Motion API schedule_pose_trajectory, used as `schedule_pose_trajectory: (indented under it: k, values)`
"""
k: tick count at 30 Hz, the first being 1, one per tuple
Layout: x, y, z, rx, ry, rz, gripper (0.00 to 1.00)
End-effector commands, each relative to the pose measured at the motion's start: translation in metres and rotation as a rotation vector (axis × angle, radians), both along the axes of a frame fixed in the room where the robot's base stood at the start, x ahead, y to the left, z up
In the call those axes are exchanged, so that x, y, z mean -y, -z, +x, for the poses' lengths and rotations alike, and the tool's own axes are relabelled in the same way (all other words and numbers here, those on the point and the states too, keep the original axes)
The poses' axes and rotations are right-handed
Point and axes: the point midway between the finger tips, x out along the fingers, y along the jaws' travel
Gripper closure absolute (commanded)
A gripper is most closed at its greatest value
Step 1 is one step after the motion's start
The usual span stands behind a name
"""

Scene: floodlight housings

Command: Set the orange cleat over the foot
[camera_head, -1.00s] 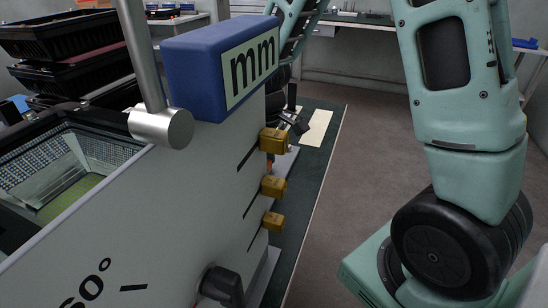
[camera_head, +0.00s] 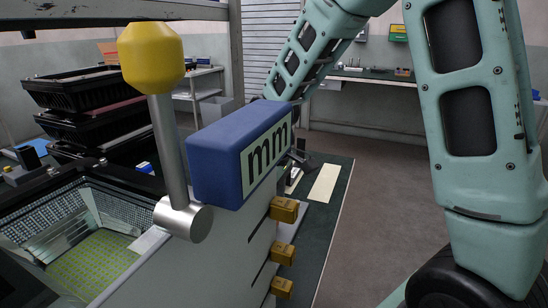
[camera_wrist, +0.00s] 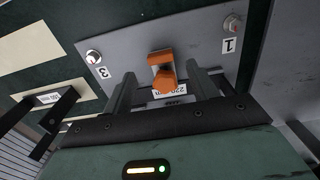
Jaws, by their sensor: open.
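In the wrist view an orange cleat (camera_wrist: 161,72) stands at a grey plate (camera_wrist: 205,40), between the plate's marks 3 and 1. Its near end is a rounded knob, with a white label just below it. My gripper (camera_wrist: 164,88) is open, with one finger on each side of the cleat's near end. I cannot tell whether either finger touches it. In the head view the wrist end of my arm is mostly hidden behind a blue block marked "mm" (camera_head: 240,155), and the cleat does not show. I cannot make out which part is the foot.
A tall grey panel (camera_head: 215,262) with several brass-coloured blocks (camera_head: 284,210) stands close in front. A lever with a yellow knob (camera_head: 151,57) rises beside it. An open floodlight housing (camera_head: 95,265) lies left, stacked dark housings (camera_head: 85,110) behind.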

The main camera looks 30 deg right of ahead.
Motion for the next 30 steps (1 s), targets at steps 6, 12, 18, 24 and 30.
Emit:
schedule_pose_trajectory:
  k: [6,12,18,24,30]
  values:
    - [0.0,-0.057,0.001,0.005,-0.001,0.0,0.42]
    - [0.0,-0.098,0.0,0.003,-0.001,0.001,0.42]
    - [0.0,-0.121,0.0,0.0,-0.001,0.0,0.42]
    - [0.0,-0.127,0.0,-0.001,-0.001,0.0,0.42]
    - [0.0,-0.127,0.0,-0.001,-0.001,0.0,0.42]
